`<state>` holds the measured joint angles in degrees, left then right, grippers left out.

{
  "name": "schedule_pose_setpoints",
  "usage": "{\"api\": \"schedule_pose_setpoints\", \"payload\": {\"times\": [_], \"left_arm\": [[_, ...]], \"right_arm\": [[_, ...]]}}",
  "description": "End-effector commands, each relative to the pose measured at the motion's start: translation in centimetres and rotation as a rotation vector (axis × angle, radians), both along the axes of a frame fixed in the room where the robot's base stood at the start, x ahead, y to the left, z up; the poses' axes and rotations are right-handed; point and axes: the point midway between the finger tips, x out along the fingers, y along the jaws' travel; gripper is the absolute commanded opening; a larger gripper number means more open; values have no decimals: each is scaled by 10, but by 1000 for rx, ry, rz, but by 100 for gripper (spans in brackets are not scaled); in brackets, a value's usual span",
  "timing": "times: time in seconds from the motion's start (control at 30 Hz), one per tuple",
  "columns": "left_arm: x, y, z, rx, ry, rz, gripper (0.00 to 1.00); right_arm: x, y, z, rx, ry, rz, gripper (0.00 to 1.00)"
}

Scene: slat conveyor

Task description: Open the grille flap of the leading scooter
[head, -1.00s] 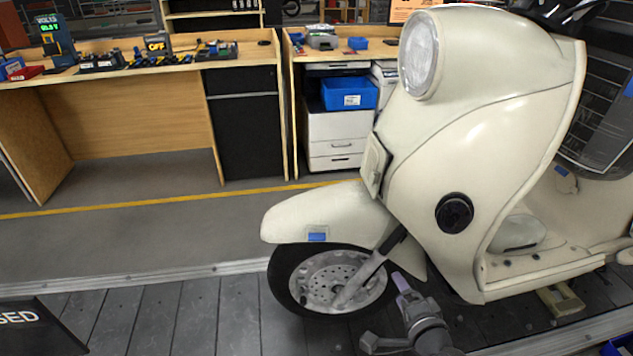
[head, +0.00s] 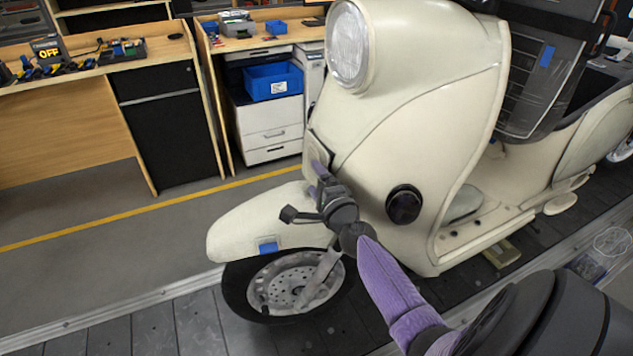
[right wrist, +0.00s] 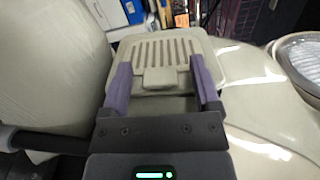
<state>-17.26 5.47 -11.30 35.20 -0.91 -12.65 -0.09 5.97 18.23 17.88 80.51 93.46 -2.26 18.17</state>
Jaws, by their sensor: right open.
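The cream scooter (head: 430,110) stands on the slat conveyor, its front facing left. Its grille flap (head: 322,145) shows edge-on on the front shield, above the front fender, partly hidden by my right gripper. In the right wrist view the grille flap (right wrist: 165,50) has dark slots and a small raised tab (right wrist: 158,78) at its near edge. My right gripper (head: 318,178) is at the flap. In the right wrist view its purple fingers (right wrist: 160,68) are open, one on each side of the tab, with nothing held. The flap looks shut. My left gripper is out of view.
The front fender (head: 260,222) lies just below my right gripper, and the headlight (head: 348,45) above it. A wooden workbench (head: 70,120) and a drawer unit with a blue bin (head: 272,82) stand behind. The floor left of the scooter is clear.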

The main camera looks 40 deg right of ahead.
Motion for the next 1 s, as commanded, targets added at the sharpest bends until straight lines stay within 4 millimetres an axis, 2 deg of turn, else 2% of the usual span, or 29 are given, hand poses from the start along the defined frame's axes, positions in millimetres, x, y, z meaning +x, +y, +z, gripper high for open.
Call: {"api": "schedule_pose_setpoints", "payload": {"times": [0.17,0.53,1.0], "left_arm": [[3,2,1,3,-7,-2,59],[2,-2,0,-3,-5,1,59],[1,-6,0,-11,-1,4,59]], "right_arm": [[0,0,0,0,0,0,79],[0,0,0,0,1,0,1],[0,0,0,1,2,0,0]]}}
